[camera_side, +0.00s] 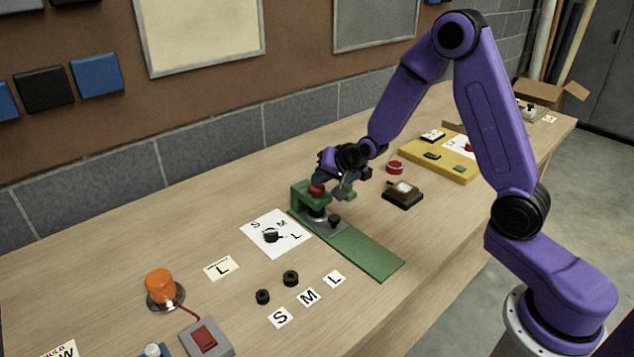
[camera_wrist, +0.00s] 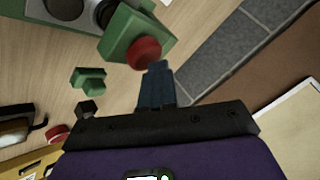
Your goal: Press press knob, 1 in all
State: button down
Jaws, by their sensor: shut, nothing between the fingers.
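The press knob (camera_side: 317,190) is a red round knob on top of a green press block (camera_side: 301,197), at the middle of the bench. In the wrist view the red knob (camera_wrist: 143,53) sits on the green block just beyond my fingertips. My gripper (camera_side: 323,177) is shut and empty, pointing down right at the knob; it also shows in the wrist view (camera_wrist: 157,66). The fingertips are at or very close to the knob, and I cannot tell whether they touch it. A green base strip (camera_side: 365,253) runs from the press toward the front.
A white card (camera_side: 262,226) with a black dial lies left of the press. A small meter (camera_side: 402,194), a red button (camera_side: 394,167) and a yellow board (camera_side: 455,165) stand to the right. An orange lamp (camera_side: 160,285) and black rings (camera_side: 290,279) are at front left.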

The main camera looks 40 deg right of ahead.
aim_at(320, 187)
jog(key=shift+s, duration=0.1)
jog(key=shift+r, duration=1.25)
notch_tip(320, 187, up, 5)
jog(key=shift+r, duration=0.1)
dwell(0.5)
